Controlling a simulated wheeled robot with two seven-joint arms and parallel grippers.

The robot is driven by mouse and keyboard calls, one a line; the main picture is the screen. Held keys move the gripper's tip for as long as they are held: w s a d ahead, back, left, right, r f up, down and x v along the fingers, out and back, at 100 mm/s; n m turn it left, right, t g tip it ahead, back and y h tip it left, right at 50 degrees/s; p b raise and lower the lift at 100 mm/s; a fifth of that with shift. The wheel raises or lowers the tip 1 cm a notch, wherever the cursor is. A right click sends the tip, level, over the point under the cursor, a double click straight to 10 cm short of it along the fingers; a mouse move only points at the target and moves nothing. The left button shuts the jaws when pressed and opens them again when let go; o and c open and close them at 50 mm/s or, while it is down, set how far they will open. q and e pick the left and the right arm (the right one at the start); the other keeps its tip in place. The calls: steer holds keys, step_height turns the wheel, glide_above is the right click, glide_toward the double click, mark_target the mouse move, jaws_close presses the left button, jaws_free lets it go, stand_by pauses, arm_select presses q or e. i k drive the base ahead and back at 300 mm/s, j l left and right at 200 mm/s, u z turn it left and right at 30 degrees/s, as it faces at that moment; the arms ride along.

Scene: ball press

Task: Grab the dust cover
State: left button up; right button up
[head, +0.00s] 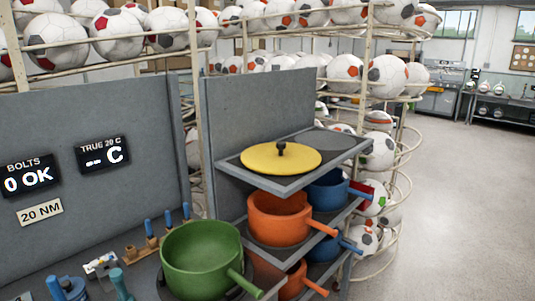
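A round yellow lid (268,158) with a black knob lies flat on the top shelf (232,174) of a grey rack. It is the only cover-like thing that I can make out; whether it is the dust cover, the frame does not say. The lid is fully visible, with nothing on top of it. Neither of my grippers is in view.
Orange (277,220) and blue (328,190) pots sit below the lid, handles sticking out. A green pot (201,258) stands in front. Blue-handled tools are at lower left. Football racks stand behind; open floor (465,200) lies right.

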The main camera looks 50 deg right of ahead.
mark_target(280, 158)
steer(key=i, duration=0.3)
steer(key=z, duration=1.65)
